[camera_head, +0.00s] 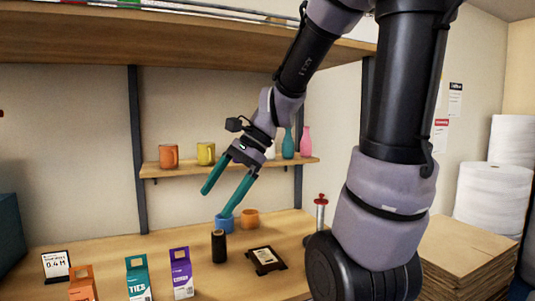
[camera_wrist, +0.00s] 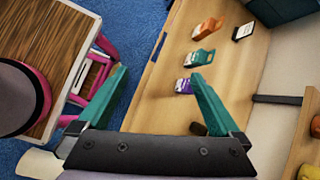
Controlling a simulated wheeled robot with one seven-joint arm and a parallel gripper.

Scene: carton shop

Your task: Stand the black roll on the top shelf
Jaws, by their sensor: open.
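The black roll (camera_head: 219,246) stands upright on the wooden bench, right of the purple carton. In the wrist view a dark shape that looks like the roll (camera_wrist: 198,129) shows by the right finger, partly hidden. My gripper (camera_head: 215,204) is open and empty, above the bench and above the roll, apart from it. Its two teal fingers also show spread in the wrist view (camera_wrist: 160,72). The top shelf (camera_head: 180,47) is a wide wooden board across the top of the head view. I see mostly its underside and front edge; most of its upper surface is hidden.
A lower shelf (camera_head: 180,169) holds orange and yellow mugs and teal and pink vases. On the bench (camera_head: 110,247) stand orange, teal and purple (camera_head: 181,273) cartons, a sign, blue and orange mugs, a black-framed card (camera_head: 266,259) and a red-topped post. My arm hides the right.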

